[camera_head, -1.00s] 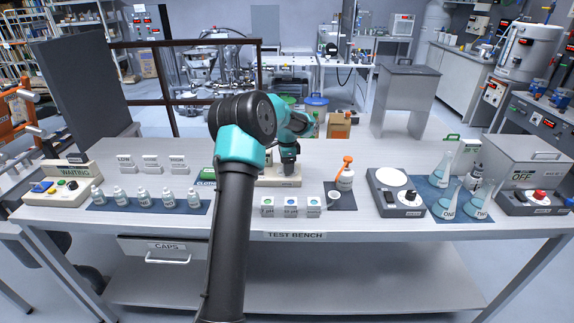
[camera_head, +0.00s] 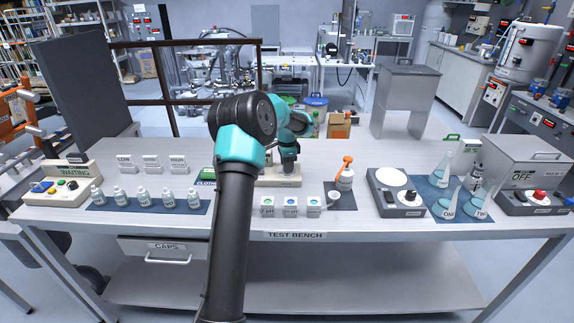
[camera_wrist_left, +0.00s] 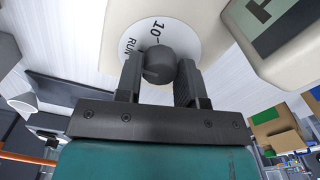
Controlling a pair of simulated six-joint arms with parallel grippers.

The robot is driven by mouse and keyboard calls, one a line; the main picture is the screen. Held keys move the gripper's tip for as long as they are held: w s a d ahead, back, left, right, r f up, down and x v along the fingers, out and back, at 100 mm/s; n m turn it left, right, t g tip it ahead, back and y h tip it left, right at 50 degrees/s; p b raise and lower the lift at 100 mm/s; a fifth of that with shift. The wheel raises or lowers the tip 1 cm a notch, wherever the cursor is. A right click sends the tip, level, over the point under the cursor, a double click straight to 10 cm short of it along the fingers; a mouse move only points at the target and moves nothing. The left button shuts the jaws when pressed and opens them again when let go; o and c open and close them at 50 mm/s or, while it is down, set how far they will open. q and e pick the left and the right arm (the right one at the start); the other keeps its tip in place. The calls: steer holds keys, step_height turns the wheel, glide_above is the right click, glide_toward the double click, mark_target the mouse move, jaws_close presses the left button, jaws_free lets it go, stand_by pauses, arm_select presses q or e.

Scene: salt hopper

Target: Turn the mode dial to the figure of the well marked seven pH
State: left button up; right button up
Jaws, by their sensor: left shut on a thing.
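The mode dial is a dark round knob (camera_wrist_left: 159,66) on a white disc (camera_wrist_left: 136,38) in the left wrist view. The disc shows "10" and "RUN"; its other marks are hidden behind the knob and fingers. My left gripper (camera_wrist_left: 160,80) is shut on the knob, one finger on each side. In the head view my left gripper (camera_head: 289,168) is over a cream instrument base (camera_head: 283,182), and the arm hides much of it. Three small white wells (camera_head: 291,206) with green or blue tops stand in front; their pH figures are too small to read surely. My right gripper is not in view.
Several small bottles (camera_head: 142,196) stand on a blue mat to the left. The bench front edge is just before the wells.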

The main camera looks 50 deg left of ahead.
arm_select(q)
steer(key=n, duration=1.1)
stand_by(0.6)
steer(key=o, duration=0.9)
steer(key=shift+r, duration=0.15)
step_height(320, 180, up, 17)
steer(key=shift+r, duration=0.1)
stand_by(0.3)
steer(key=shift+d, duration=0.1)
